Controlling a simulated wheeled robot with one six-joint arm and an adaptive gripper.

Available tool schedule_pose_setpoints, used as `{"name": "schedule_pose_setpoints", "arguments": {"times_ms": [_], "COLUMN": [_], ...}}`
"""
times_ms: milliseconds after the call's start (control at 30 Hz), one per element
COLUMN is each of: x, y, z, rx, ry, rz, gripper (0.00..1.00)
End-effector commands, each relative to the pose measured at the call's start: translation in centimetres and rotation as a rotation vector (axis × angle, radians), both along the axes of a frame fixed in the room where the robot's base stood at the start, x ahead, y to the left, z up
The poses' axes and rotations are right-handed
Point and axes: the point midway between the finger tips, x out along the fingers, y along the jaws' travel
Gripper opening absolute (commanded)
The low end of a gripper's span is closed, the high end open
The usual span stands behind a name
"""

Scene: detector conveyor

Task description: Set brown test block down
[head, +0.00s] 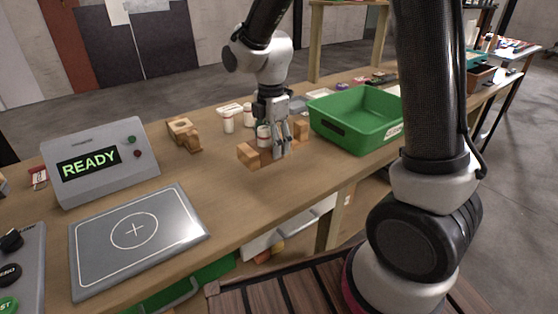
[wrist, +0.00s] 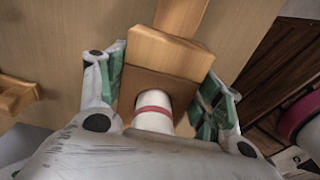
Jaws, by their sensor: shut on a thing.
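My gripper (head: 277,140) is above the wooden table, its fingers spread around a brown wooden block (head: 248,155). In the wrist view the block (wrist: 168,52) lies between the two green-padded fingers (wrist: 160,95), with a narrower wooden piece running out from its far side. A white cylinder with a red band (wrist: 153,112) shows between the fingers, close to the palm; a similar one (head: 263,135) shows beside the gripper in the head view. The fingers hide part of the block. I cannot tell whether its underside touches the table.
A grey detector plate with a circled cross (head: 140,237) lies at the front left, before a console reading READY (head: 98,162). A green bin (head: 357,122) stands right of my gripper. White bottles (head: 228,122) and a wooden piece (head: 184,133) stand behind. Table between plate and gripper is clear.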

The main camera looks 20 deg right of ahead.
Motion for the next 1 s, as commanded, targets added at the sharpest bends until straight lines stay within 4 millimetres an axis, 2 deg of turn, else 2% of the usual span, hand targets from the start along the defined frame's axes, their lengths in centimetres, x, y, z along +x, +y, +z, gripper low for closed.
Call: {"name": "schedule_pose_setpoints", "arguments": {"times_ms": [33, 400, 800, 833, 933, 1000], "x": [-0.1, 0.0, 0.0, 0.0, 0.0, 0.0], "y": [0.0, 0.0, 0.0, 0.0, 0.0, 0.0], "z": [-0.9, -5.5, -6.1, -6.1, -6.1, -6.1], "rx": [-0.001, 0.0, 0.0, 0.0, 0.001, 0.0], "ry": [0.003, 0.001, -0.001, -0.001, -0.002, -0.001], "rz": [0.0, 0.001, 0.001, 0.001, 0.001, 0.001], "gripper": [0.31, 0.31, 0.31, 0.69, 0.87, 0.87]}}
